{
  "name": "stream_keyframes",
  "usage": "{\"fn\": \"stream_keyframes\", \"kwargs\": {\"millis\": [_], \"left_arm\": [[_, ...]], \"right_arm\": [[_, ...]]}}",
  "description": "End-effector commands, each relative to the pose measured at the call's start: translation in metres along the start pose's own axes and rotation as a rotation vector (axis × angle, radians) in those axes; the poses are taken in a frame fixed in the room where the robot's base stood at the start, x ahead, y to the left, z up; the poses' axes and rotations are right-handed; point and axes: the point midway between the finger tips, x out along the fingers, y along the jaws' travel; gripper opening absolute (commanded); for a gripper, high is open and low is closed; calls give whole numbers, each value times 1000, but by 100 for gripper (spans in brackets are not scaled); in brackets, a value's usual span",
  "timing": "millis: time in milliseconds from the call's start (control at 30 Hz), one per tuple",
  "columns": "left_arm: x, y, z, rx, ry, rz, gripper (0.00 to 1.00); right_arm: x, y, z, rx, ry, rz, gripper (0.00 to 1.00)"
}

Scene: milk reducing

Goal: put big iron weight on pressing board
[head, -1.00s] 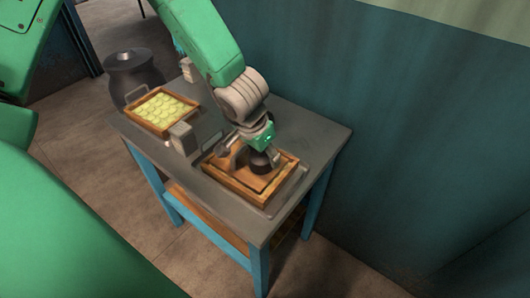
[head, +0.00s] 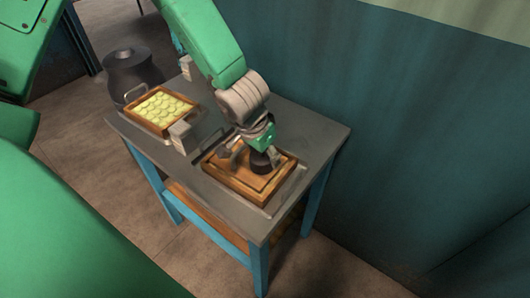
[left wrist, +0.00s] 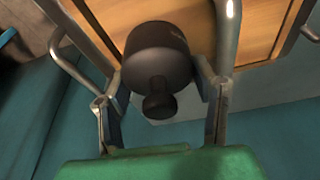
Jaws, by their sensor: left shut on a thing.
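The big iron weight is a dark, round block with a knob, seen in the head view (head: 260,163) and close up in the left wrist view (left wrist: 158,55). My left gripper (head: 250,155) is shut on it; in the left wrist view the weight sits between the two metal fingers (left wrist: 160,95). The wooden pressing board (head: 240,176) lies inside a wooden frame on the metal table. The weight is at the board's right part; I cannot tell whether it touches the board. My right gripper is not in view.
A second wooden frame (head: 142,117) with pale yellow rounds stands on the table's left part. Grey metal blocks (head: 183,137) stand near it. A dark metal can (head: 133,72) is behind the table's left end. A teal wall (head: 400,130) is to the right.

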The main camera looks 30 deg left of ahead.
Motion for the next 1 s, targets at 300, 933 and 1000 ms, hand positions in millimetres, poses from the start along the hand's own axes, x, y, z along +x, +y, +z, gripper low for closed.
{"fn": "stream_keyframes", "kwargs": {"millis": [300,933,1000], "left_arm": [[1,1,-1,0,2,-1,0],[2,-1,0,-1,-1,-2,96],[2,-1,0,0,0,-2,96]], "right_arm": [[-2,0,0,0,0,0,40],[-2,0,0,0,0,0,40],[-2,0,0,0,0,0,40]]}}
